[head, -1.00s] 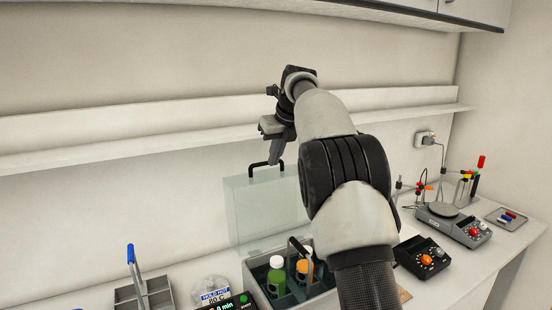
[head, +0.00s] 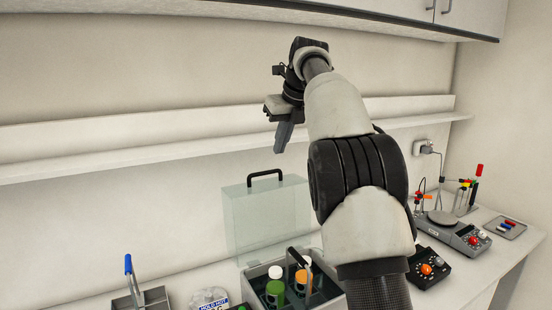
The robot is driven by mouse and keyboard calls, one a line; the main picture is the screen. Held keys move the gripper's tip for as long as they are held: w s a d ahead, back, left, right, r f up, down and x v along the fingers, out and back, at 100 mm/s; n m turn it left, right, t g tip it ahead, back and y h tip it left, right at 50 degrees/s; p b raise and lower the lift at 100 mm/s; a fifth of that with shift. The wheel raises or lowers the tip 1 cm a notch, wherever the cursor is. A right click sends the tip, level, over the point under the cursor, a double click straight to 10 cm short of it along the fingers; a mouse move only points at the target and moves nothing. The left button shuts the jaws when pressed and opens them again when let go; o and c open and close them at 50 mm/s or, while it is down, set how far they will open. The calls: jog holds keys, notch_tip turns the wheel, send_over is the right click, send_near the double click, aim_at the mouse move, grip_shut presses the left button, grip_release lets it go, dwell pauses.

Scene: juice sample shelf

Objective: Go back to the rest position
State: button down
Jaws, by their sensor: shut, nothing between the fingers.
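My gripper (head: 284,140) is raised in front of the wall shelf, above the open case, and points down. Its fingers are together and hold nothing. My arm runs from the lower right up to it and hides part of the bench and wall. The open grey case (head: 255,270) stands on the bench below, with its clear lid (head: 262,215) upright behind it. A green bottle (head: 275,288) and an orange-capped bottle (head: 302,278) stand inside the case.
A long empty wall shelf (head: 120,160) runs behind my gripper, with cabinets (head: 400,10) above. On the bench are a grey caddy (head: 155,298) with a blue-topped tool, a black control box (head: 428,268), a hot plate (head: 455,235) and a small tray (head: 505,227).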

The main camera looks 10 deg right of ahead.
jog(key=s+d+r+n, duration=0.1)
jog(key=s+r+n, duration=0.4)
jog(key=s+n, duration=0.45)
jog(key=s+f+n, duration=0.4)
jog(key=s+n, duration=0.3)
jog(key=s, duration=0.6)
jog(key=s+a+f+n+h, duration=0.1)
jog(key=s+f+n, duration=1.5)
jog(key=s, duration=0.4)
jog(key=shift+a+f+h, duration=0.2)
jog(key=shift+a+h, duration=0.1)
jog(key=shift+h, duration=0.1)
jog(key=shift+d, duration=0.1)
